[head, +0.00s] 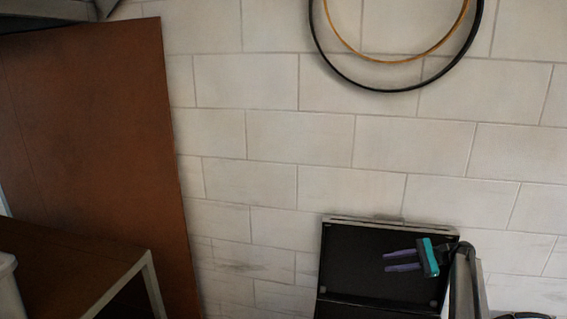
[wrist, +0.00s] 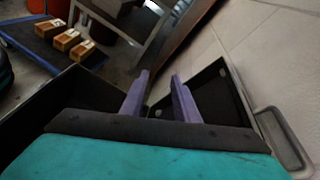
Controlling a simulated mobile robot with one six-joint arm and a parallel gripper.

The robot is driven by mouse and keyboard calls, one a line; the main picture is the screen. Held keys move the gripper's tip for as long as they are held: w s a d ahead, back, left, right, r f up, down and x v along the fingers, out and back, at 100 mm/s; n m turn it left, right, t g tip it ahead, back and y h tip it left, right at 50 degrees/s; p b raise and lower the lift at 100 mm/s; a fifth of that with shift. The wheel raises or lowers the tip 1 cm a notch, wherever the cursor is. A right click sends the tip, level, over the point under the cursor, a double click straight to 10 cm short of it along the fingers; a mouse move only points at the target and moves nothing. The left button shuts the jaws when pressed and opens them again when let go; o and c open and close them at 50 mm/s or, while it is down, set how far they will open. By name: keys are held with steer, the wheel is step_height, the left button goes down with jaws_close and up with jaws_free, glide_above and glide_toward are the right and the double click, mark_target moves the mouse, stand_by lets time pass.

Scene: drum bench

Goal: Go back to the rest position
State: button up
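My gripper (head: 387,261) shows at the lower right of the head view, with a teal body and two purple fingers pointing left. It is in front of a black panel or open case (head: 345,270) by the wall. In the wrist view my gripper (wrist: 158,85) has its two fingers spread apart, with nothing between them. Dark panels (wrist: 85,92) lie around and beyond the fingers there; I cannot tell whether they touch.
A white block wall (head: 270,110) fills the head view, with a black and an orange ring (head: 365,86) on it. A brown panel (head: 100,130) and a table (head: 75,270) stand at left. The wrist view shows several small boxes (wrist: 67,40) on a blue-edged surface.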

steer(key=s+a+f+g, duration=0.2)
steer(key=s+a+f, duration=0.2)
steer(key=a+f, duration=0.55)
steer(key=s+a+f+n+g+h, duration=0.3)
steer(key=s+a+f+g+h, duration=0.15)
steer(key=s+a+f, duration=1.7)
steer(key=s+f+n+g+h, duration=0.2)
steer(key=s+f, duration=0.2)
steer(key=s, duration=0.7)
steer(key=s+f+n+g+h, duration=0.2)
steer(key=s+f+n+h, duration=0.15)
steer(key=s, duration=0.75)
steer(key=s+d+f+n+t+h, duration=0.1)
steer(key=s+d+n+t+h, duration=0.1)
steer(key=s+d+n+h, duration=0.2)
steer(key=shift+s+d+f+n, duration=0.4)
steer(key=shift+s+d+n, duration=0.9)
steer(key=shift+d, duration=0.95)
